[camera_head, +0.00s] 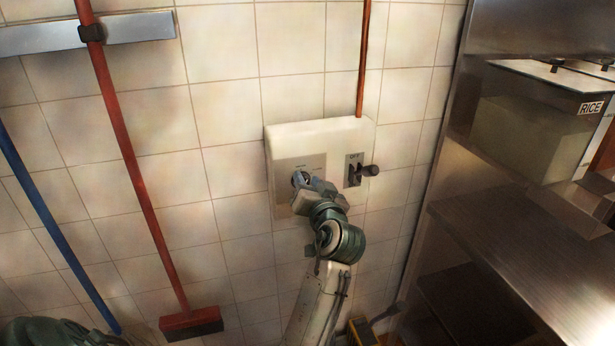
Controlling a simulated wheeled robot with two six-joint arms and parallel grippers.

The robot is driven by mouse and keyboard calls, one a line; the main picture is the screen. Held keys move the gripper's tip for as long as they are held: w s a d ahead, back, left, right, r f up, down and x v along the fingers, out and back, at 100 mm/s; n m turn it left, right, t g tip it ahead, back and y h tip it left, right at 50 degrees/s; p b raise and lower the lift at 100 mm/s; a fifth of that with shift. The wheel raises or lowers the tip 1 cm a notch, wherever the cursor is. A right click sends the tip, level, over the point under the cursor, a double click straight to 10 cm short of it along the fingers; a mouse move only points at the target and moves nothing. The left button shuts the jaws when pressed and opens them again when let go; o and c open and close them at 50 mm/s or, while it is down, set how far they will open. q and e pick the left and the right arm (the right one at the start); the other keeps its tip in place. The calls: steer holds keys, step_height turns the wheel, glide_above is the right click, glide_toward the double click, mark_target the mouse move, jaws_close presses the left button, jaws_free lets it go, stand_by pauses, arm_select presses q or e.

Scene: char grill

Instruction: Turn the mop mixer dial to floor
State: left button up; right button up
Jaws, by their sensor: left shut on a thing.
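The mop mixer is a cream wall box (343,128) with a grey dial plate (287,165) on its left part. The small round dial (298,177) sits on that plate and is mostly hidden by my left gripper (304,182). My left gripper is shut on the dial, its arm coming up from below. I cannot read the dial's labels or its pointer setting. My right gripper is not in view.
A black lever switch (357,171) marked OFF, with a knob sticking out, is just right of the dial. A red broom (140,190) and a blue pole (50,222) lean at left. Steel shelving (500,235) with a RICE bin (535,120) stands at right.

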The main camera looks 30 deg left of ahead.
arm_select(q)
steer(key=m+p, duration=0.1)
steer(key=m, duration=0.1)
steer(key=m+p, duration=0.1)
steer(key=m, duration=0.1)
steer(key=shift+w+d+p, duration=0.15)
steer(key=shift+w+p, duration=0.05)
steer(key=shift+p, duration=0.1)
steer(key=shift+f+m+p, duration=0.25)
steer(key=shift+m+p, duration=0.35)
steer(key=shift+m, duration=0.6)
steer(key=o, duration=1)
steer(key=shift+w, duration=0.1)
steer(key=shift+c, duration=0.2)
steer(key=shift+f, duration=0.15)
